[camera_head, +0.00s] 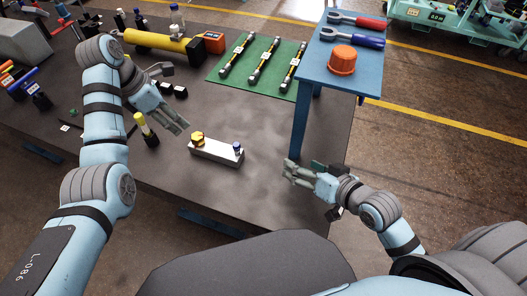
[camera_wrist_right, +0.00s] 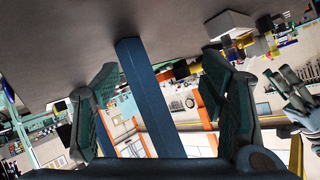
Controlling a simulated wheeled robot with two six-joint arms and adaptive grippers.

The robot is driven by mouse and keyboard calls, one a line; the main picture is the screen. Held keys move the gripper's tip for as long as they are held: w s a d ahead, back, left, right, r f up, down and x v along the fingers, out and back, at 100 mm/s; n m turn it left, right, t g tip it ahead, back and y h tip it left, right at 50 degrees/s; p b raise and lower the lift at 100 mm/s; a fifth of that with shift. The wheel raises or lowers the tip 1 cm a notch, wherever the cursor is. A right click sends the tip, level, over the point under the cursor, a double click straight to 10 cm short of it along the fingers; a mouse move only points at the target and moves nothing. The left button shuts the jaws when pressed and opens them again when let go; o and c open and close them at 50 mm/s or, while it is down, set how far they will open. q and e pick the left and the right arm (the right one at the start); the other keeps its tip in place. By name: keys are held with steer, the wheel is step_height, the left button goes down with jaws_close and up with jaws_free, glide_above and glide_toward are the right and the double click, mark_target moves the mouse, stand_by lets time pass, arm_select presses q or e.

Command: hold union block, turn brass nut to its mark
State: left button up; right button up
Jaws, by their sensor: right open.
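The union block (camera_head: 217,152) is a silver bar lying on the dark bench in the middle of the head view. The brass nut (camera_head: 197,138) sits on its left end, and a blue-topped fitting (camera_head: 238,148) stands on its right end. The mark is too small to make out. My left gripper (camera_head: 176,98) is open above the bench, up and left of the block, apart from it. My right gripper (camera_head: 290,174) is open and empty to the right of the block. In the right wrist view its spread jaws (camera_wrist_right: 165,105) hold nothing.
A blue stand (camera_head: 318,75) with an orange cup (camera_head: 342,61) rises behind my right gripper; its leg (camera_wrist_right: 147,95) shows between the jaws. A yellow-topped post (camera_head: 146,130) stands left of the block.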

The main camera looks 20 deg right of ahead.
steer(key=s+a+r+m+y, duration=0.2)
steer(key=a+r+m+y, duration=0.45)
steer(key=m, duration=0.25)
steer(key=m+g, duration=0.3)
steer(key=m, duration=1.1)
glide_toward(227, 151)
steer(key=shift+w+y+v, duration=0.2)
steer(key=shift+y+v, duration=0.05)
steer(key=shift+v, duration=0.9)
steer(key=shift+w+a+m+g, duration=0.1)
steer(key=shift+w+m+g, duration=0.2)
steer(key=shift+m, duration=0.1)
steer(key=shift+w+a+f, duration=0.2)
steer(key=shift+a+f, duration=0.05)
steer(key=x, duration=1.1)
steer(key=shift+a, duration=0.1)
steer(key=shift+c, duration=0.2)
